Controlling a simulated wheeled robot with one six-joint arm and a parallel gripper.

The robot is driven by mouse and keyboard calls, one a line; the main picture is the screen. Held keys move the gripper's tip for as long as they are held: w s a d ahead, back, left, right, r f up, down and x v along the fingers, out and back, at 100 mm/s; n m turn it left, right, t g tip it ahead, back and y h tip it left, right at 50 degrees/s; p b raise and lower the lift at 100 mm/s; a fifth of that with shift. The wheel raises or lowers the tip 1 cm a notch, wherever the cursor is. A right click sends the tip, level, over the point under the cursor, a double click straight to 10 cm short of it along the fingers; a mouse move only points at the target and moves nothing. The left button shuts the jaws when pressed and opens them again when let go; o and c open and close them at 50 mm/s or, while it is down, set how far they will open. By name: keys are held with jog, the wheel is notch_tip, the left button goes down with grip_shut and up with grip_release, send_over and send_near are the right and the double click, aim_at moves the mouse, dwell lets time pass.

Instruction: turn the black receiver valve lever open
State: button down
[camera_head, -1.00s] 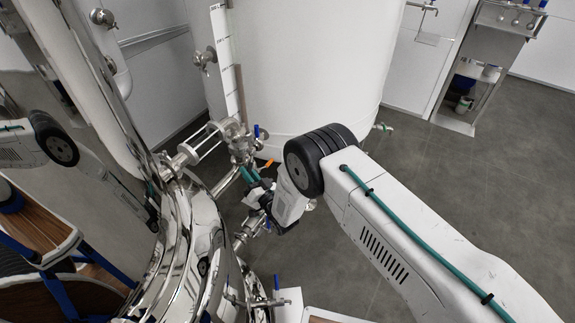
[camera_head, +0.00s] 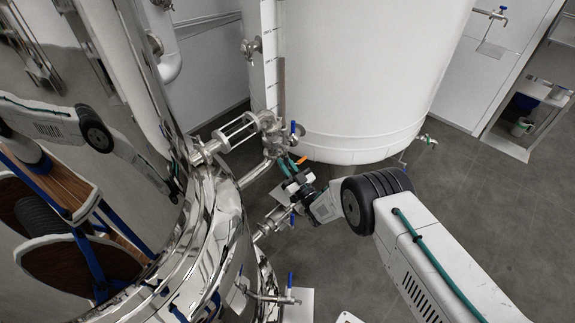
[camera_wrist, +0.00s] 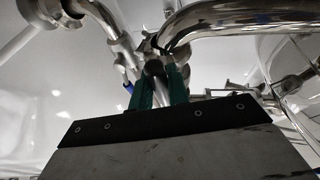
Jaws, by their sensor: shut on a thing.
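My gripper (camera_head: 287,164) has teal fingers and reaches into the pipework below the sight-glass fitting, between the steel tank and the white tank. In the wrist view my gripper (camera_wrist: 161,82) has its two green fingers close together, shut on a small dark piece, the black receiver valve lever (camera_wrist: 154,68). Only the end of the lever shows between the fingertips. The valve body behind it is largely hidden by the fingers and pipes. In the head view the lever cannot be made out, so its angle is unclear.
The polished steel tank (camera_head: 215,240) is close on the left, mirroring my arm. The white tank (camera_head: 365,80) stands behind. An orange handle (camera_head: 301,160) and a blue-handled valve (camera_head: 293,128) are near my fingers. A lower blue-handled valve (camera_head: 290,283) projects below. Floor (camera_head: 470,190) is clear at right.

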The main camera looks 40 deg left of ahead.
jog(key=shift+f, duration=0.15)
jog(key=c, duration=1.3)
grip_release()
jog(key=shift+c, duration=0.2)
jog(key=v, duration=0.7)
jog(key=shift+d, duration=0.4)
jog(key=shift+s+f, duration=0.1)
